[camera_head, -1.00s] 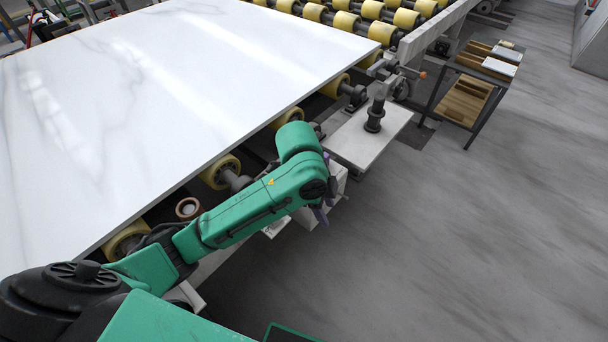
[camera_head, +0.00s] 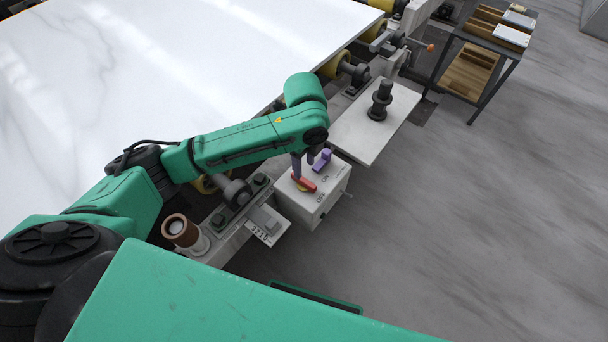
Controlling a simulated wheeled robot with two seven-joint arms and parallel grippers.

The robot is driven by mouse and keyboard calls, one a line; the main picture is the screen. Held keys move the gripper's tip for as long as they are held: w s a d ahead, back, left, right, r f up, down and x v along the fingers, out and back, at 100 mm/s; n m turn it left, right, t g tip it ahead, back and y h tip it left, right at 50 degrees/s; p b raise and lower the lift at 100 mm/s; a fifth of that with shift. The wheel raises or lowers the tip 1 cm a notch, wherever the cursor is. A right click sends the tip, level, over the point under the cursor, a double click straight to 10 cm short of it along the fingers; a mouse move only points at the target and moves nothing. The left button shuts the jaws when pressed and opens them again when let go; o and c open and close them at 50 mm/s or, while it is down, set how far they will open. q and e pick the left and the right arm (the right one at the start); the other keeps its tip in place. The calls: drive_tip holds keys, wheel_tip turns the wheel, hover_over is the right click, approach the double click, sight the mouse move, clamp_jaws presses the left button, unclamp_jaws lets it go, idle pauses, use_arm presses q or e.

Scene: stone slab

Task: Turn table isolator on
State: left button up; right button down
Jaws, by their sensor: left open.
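The table isolator (camera_head: 318,203) is a pale box at the table's edge with a red handle (camera_head: 306,184) on a yellow base on its top. ON and OFF are printed on the top face, and the red handle lies tilted near the OFF side. My left gripper (camera_head: 310,164) hangs just over the box top, pointing down, with dark and purple fingers spread apart. One finger is close to the handle; I cannot tell whether it touches. Part of the box top is hidden by the fingers and the green arm. My right gripper is out of view.
A large white stone slab (camera_head: 180,75) lies on rollers behind the arm. A pale plate (camera_head: 350,135) with a black post (camera_head: 380,100) stands right of the box. Grey floor at right is clear up to a small cart (camera_head: 465,72).

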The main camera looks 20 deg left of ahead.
sight(304, 180)
use_arm(q)
drive_tip(key=f, duration=0.5)
drive_tip(key=shift+w+a+f, duration=0.15)
drive_tip(key=shift+w+a, duration=0.15)
drive_tip(key=shift+w, duration=0.05)
wheel_tip(304, 180, down, 2)
drive_tip(key=shift+w+f, duration=0.1)
drive_tip(key=shift+f, duration=0.1)
drive_tip(key=shift+d+f, duration=0.1)
drive_tip(key=shift+c, duration=1.2)
clamp_jaws()
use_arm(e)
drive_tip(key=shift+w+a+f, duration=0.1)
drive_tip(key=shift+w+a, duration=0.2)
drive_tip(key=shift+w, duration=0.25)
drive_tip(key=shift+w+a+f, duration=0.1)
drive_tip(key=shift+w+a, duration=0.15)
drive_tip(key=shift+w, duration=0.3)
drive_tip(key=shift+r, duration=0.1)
